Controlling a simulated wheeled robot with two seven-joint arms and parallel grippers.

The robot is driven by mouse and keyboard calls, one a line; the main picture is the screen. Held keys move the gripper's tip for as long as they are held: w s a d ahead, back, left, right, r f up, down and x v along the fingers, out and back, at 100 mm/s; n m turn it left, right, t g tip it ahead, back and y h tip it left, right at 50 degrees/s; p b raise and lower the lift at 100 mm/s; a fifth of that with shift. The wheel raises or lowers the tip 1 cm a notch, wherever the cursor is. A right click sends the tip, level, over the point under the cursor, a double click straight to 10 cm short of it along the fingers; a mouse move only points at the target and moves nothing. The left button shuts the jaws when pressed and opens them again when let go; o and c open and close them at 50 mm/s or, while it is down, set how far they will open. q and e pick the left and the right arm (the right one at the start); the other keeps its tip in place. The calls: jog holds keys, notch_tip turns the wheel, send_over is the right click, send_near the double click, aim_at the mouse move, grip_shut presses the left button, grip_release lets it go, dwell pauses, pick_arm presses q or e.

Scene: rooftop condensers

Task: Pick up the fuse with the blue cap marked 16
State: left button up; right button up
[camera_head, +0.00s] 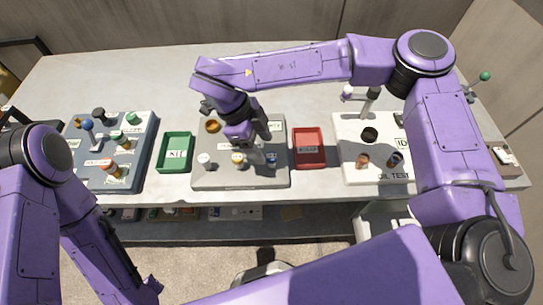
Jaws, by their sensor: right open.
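A small blue-capped piece (271,158) stands at the front right of the grey middle panel (222,181); any number on it is too small to read. A yellow-capped piece (238,159) and a white-capped piece (204,160) stand to its left in the same row. My right gripper (262,146) hangs over this panel, pointing down, just behind the blue-capped piece. It is open, with nothing seen between its fingers. My left arm is folded at the lower left, and its gripper is not visible.
A green tray (163,165) is left of the panel and a red tray (295,160) right of it. A lever panel (135,183) stands far left. A white test panel (350,179) on the right holds an orange-brown piece (362,160) and a dark blue one (396,159).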

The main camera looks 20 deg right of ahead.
aim_at(271, 156)
jog(key=x, duration=0.1)
jog(key=p+x, duration=0.1)
jog(key=x, duration=0.1)
jog(key=p+x, duration=0.1)
jog(key=x, duration=0.1)
jog(key=shift+w+d+f, duration=0.15)
jog(key=shift+w+d, duration=0.05)
jog(key=shift+d, duration=0.1)
jog(key=shift+s+f, duration=0.1)
jog(key=shift+f, duration=0.05)
jog(key=shift+s, duration=0.15)
jog(key=shift+c, duration=0.3)
jog(key=c, duration=1)
grip_shut()
